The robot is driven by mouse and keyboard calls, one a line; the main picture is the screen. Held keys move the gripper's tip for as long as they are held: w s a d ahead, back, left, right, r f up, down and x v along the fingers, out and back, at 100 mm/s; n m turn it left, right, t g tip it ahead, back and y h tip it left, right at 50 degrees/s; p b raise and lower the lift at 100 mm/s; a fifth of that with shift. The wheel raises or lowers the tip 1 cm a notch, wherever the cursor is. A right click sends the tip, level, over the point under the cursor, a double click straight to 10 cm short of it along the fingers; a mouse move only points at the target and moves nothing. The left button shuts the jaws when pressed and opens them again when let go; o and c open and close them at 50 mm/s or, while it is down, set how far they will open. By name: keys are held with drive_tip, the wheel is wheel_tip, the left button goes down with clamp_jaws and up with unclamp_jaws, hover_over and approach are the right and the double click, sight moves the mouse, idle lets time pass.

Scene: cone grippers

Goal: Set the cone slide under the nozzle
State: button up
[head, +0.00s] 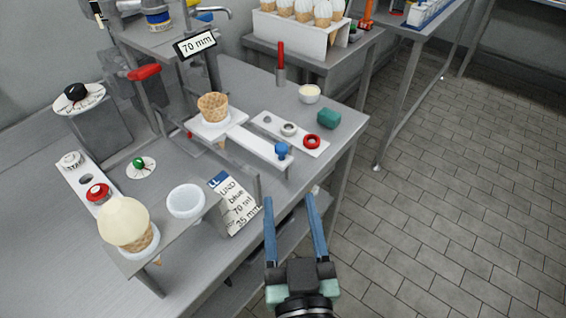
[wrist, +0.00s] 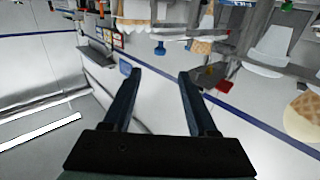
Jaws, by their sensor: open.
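The cone slide (head: 252,142) is a white bar with a blue knob (head: 281,150) at its right front end. An empty waffle cone (head: 212,107) stands upright in its wider back end. The slide lies on the steel table, near the dispensing machine (head: 150,97) with a red handle (head: 145,72). I cannot clearly make out the nozzle. My gripper (head: 289,199) is open and empty, in front of the table edge, in the picture below the blue knob and apart from it. Its spread fingers also show in the wrist view (wrist: 160,73).
A stand holds a scooped cone (head: 125,222) and a white cup (head: 186,200). A white plate with rings (head: 290,132) lies behind the slide. The floor at right is clear.

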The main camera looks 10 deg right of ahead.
sight(282, 152)
drive_tip(key=w+p, duration=0.2)
drive_tip(key=w, duration=1.1)
drive_tip(key=shift+p, duration=0.35)
drive_tip(key=shift+s, duration=0.1)
clamp_jaws()
idle(0.8)
